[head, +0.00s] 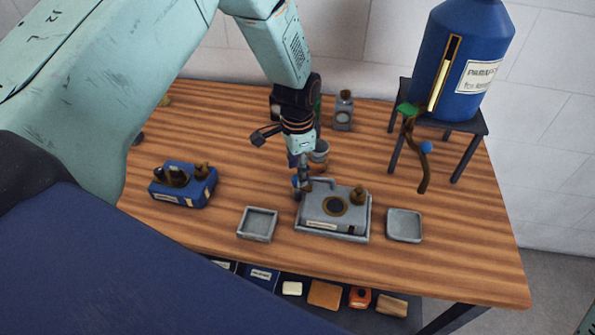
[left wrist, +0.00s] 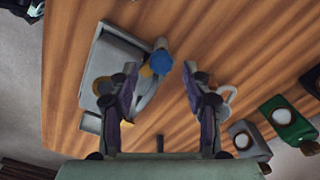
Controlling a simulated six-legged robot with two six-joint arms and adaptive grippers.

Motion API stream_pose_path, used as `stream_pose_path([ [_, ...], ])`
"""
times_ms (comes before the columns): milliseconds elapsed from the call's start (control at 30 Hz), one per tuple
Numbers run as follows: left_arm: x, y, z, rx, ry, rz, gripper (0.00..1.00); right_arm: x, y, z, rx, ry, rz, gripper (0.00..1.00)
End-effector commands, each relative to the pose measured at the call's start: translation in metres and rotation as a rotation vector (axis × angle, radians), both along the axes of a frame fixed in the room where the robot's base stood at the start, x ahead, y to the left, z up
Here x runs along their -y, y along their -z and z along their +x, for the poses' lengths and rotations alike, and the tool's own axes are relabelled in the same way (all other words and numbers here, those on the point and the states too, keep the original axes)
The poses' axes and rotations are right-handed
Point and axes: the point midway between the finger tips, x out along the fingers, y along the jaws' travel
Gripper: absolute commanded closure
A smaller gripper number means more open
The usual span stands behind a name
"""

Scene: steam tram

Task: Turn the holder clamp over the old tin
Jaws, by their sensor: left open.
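A grey device (head: 352,226) stands on the wooden table with a dark round opening in a gold ring, a brown knob and a pale label. A thin grey arm (head: 322,181) at its back left looks like the holder clamp. In the left wrist view, a blue knob (left wrist: 162,62) shows beside the grey device (left wrist: 109,58). My left gripper (head: 300,184) points down at the device's back left corner. In the left wrist view, its open fingers stand either side of the blue knob; contact is unclear. I cannot tell which part is the old tin. My right gripper is out of view.
Empty grey trays stand left (head: 257,224) and right (head: 404,225) of the device. A blue box (head: 182,185) stands further left. A grey cup (head: 319,154) and a small grey bottle (head: 343,112) stand behind. A black stand (head: 460,125) carries a large blue bottle (head: 462,60) at back right.

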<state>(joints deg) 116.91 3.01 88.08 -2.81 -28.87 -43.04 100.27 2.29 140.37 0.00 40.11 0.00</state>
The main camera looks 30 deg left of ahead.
Motion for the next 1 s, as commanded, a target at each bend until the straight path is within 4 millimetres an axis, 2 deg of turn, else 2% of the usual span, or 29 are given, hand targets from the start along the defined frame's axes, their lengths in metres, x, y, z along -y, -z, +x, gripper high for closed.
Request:
stream_pose_path([
  [200,0.0,0.02,0.0,0.0,0.0,0.0,0.51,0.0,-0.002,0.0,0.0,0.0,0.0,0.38],
  [500,0.0,0.023,0.0,0.001,-0.001,0.001,0.51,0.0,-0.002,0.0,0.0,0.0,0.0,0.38],
  [1000,0.0,0.022,0.001,0.001,-0.001,0.0,0.93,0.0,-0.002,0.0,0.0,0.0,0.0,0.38],
])
